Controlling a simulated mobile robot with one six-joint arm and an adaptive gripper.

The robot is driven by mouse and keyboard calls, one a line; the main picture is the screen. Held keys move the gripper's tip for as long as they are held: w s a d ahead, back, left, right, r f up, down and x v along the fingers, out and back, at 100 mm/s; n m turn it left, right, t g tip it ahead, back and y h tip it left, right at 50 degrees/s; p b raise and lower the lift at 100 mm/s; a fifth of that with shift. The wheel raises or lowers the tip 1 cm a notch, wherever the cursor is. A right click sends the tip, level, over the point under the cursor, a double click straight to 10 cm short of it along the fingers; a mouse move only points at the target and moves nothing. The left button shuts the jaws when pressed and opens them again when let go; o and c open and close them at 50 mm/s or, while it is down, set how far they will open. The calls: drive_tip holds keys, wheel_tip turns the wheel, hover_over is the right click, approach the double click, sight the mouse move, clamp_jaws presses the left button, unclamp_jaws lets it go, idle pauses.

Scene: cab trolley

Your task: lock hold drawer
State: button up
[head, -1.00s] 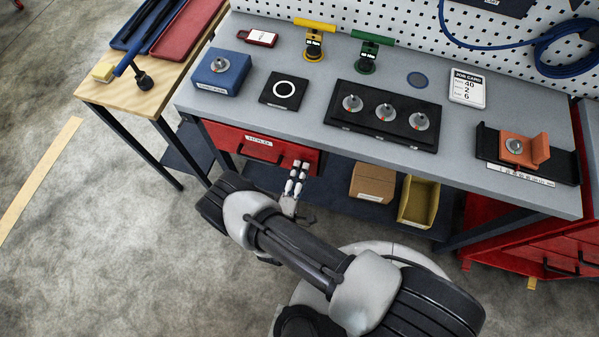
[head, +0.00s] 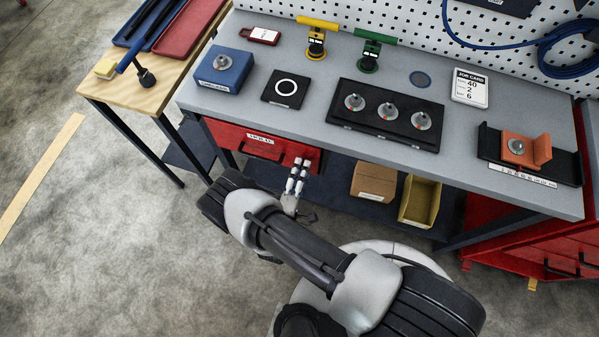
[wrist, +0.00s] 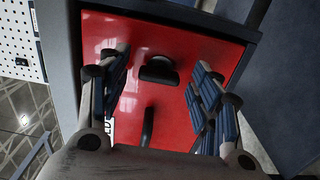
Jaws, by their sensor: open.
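The red hold drawer (head: 232,138) is under the left part of the bench, with a white label (head: 260,138) reading HOLD. It looks shut. In the wrist view the red drawer front (wrist: 190,115) fills the middle. A black turn-knob (wrist: 158,70) stands out from it, and a black handle (wrist: 147,125) is nearer my palm. My gripper (head: 299,163) is at the drawer's right end; it also shows in the wrist view (wrist: 162,62). It is open, one finger on each side of the knob, with visible gaps. In the head view my fingers hide the knob.
The bench top (head: 310,65) carries a blue box (head: 222,75), a black panel with three knobs (head: 385,118) and an orange block (head: 515,150). A cardboard box (head: 373,182) and yellow bin (head: 420,200) stand on the shelf below, right of my gripper. The bench leg (head: 218,148) is left.

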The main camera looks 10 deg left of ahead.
drive_tip(key=s+a, duration=0.1)
drive_tip(key=s, duration=1.1)
drive_tip(key=w+d+r+m+g+h, duration=0.3)
drive_tip(key=d+r+m+g, duration=0.15)
drive_tip(key=r, duration=0.45)
drive_tip(key=w+d+r+m+g+h, duration=0.3)
drive_tip(key=r+g+h, duration=0.15)
drive_tip(key=r, duration=0.35)
drive_tip(key=w+d+r+m+g+h, duration=0.25)
drive_tip(key=r+m+g, duration=0.2)
drive_tip(key=r, duration=0.45)
drive_tip(key=s+d+r+m+y, duration=0.2)
drive_tip(key=s+d+r+y, duration=0.3)
drive_tip(key=r, duration=0.5)
drive_tip(key=s+d+r+m+y, duration=0.3)
drive_tip(key=s+d+r+y, duration=0.2)
drive_tip(key=d+r, duration=0.4)
drive_tip(key=shift+s+d+r+y, duration=0.2)
drive_tip(key=shift+s+r+y, duration=0.25)
drive_tip(key=shift+y, duration=0.35)
